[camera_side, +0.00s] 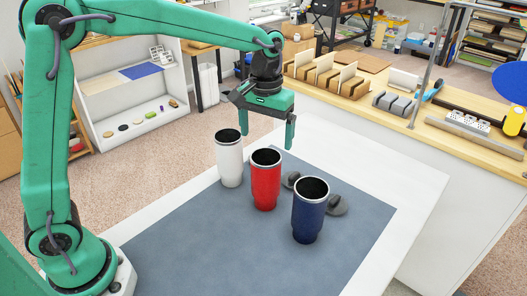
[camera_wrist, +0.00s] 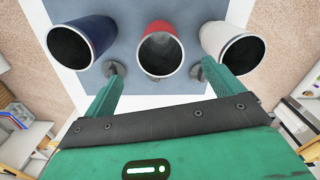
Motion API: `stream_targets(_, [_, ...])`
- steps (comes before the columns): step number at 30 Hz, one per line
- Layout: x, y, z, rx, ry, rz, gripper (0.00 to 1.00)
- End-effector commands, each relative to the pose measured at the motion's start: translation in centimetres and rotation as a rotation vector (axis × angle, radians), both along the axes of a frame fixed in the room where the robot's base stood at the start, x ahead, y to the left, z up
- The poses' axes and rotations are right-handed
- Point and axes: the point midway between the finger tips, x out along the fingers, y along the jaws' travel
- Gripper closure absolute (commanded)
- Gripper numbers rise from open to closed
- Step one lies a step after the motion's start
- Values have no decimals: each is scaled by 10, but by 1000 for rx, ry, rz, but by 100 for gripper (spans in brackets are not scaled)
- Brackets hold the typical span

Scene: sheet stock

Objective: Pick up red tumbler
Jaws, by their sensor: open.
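The red tumbler (camera_side: 265,188) stands upright and open-topped on the blue-grey mat, between a white tumbler (camera_side: 229,163) and a navy tumbler (camera_side: 308,215). My gripper (camera_side: 266,140) is open and empty, with its fingers pointing down, above and behind the red tumbler in the side view. In the wrist view the red tumbler (camera_wrist: 158,27) lies ahead, centred between the spread fingers of my gripper (camera_wrist: 163,72), apart from both. The navy tumbler (camera_wrist: 84,40) is at left there and the white tumbler (camera_wrist: 231,45) at right.
Dark grey rounded pieces (camera_side: 338,205) lie behind the tumblers, partly hidden. The mat (camera_side: 200,245) is clear at front left on a white table (camera_side: 415,180). A workbench (camera_side: 450,115) with wooden racks and tools stands behind.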

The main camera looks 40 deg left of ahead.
Motion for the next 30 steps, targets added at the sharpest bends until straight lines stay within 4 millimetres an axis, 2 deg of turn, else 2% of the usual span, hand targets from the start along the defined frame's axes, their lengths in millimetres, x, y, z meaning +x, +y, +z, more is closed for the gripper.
stream_targets(7, [1, -1, -3, 0, 2, 2, 7])
stream_targets(16, [1, 0, -25, 1, 3, 1, 7])
stream_targets(25, [1, 0, -30, 0, 2, 1, 7])
stream_targets(30, [1, 0, -46, 1, 4, 1, 7])
